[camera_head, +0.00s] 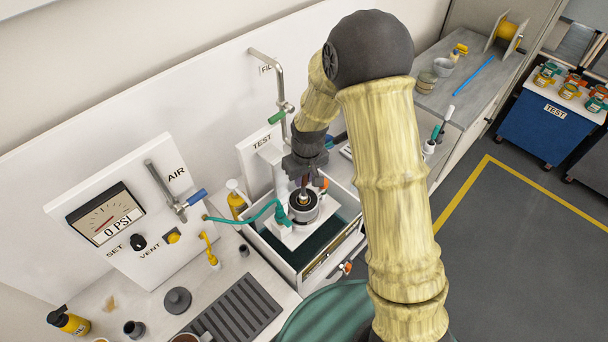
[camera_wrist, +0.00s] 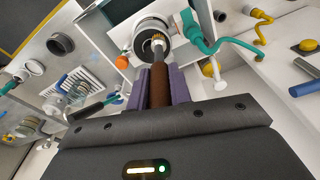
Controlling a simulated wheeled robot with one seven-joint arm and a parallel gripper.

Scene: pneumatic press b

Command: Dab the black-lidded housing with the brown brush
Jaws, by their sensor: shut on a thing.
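My gripper (camera_head: 305,168) is shut on a brush with a brown handle (camera_wrist: 159,85) and points down over the test tank. In the wrist view the handle sits between my purple fingertips (camera_wrist: 159,76). The brush's pale bristle end (camera_wrist: 157,43) lies over the middle of the housing. The housing (camera_head: 303,206) is a round metal body with a dark top, standing on a white plate in the tank. It also shows in the wrist view (camera_wrist: 152,25), partly covered by the brush. I cannot tell whether the bristles touch it.
A green hose (camera_head: 262,211) runs from the air panel (camera_head: 137,215) to the housing. The tank (camera_head: 294,281) has raised walls around it. A bent metal pipe (camera_head: 281,75) stands behind. A black ribbed mat (camera_head: 232,312), a dark round cap (camera_head: 177,300) and a yellow bottle (camera_head: 68,322) are left.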

